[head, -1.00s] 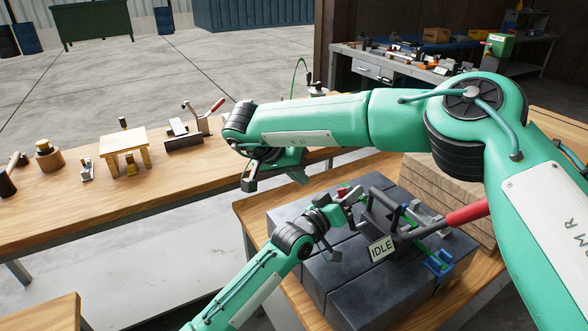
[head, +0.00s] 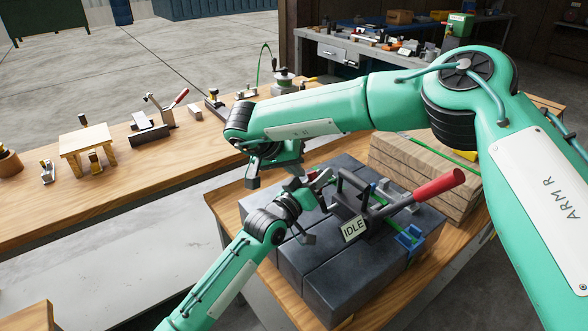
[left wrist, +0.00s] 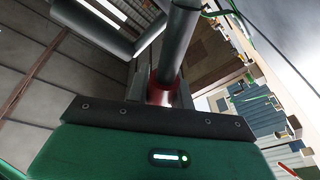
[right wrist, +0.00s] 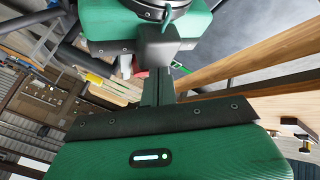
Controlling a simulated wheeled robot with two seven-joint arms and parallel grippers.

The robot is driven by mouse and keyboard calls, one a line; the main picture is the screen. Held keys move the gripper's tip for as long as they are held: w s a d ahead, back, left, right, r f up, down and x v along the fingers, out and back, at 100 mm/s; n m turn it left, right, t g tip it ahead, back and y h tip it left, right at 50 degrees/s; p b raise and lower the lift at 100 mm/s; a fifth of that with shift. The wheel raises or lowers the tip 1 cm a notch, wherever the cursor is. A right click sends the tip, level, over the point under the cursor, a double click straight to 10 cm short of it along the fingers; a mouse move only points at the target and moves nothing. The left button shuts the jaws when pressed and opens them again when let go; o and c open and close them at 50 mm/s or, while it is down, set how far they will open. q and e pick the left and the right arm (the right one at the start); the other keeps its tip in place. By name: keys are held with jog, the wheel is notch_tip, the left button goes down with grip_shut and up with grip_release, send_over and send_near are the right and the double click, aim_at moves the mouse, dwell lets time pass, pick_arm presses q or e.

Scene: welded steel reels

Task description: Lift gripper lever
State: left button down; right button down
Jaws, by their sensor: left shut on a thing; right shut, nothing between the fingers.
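A long lever with a red handle (head: 440,184) slopes up to the right from a dark metal fixture (head: 352,186) on dark steel blocks, beside an IDLE sign (head: 355,229). My left gripper (head: 316,181) is at the fixture's left side, away from the red handle. In the left wrist view its fingers close on a red part at the end of a grey bar (left wrist: 182,40); how this bar joins the lever is hidden. My right gripper (head: 254,183) is shut and empty, left of the fixture. In the right wrist view its fingers (right wrist: 157,88) are together.
Dark steel blocks (head: 325,278) cover much of the wooden table (head: 215,205). A blue clamp (head: 408,240) sits below the handle at right. Stacked wooden boards (head: 400,160) lie behind. My right arm crosses above the fixture. A bench with several tools (head: 120,180) stands left.

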pick_arm(q)
jog(key=shift+w+a, duration=0.1)
jog(key=shift+a, duration=0.05)
pick_arm(e)
jog(key=shift+s+d+r, duration=0.25)
jog(key=shift+d+r, duration=0.05)
jog(key=shift+d, duration=0.3)
pick_arm(q)
jog(key=shift+f, duration=0.1)
jog(key=c, duration=1.3)
grip_release()
jog(key=shift+a, duration=0.1)
jog(key=shift+o, duration=0.5)
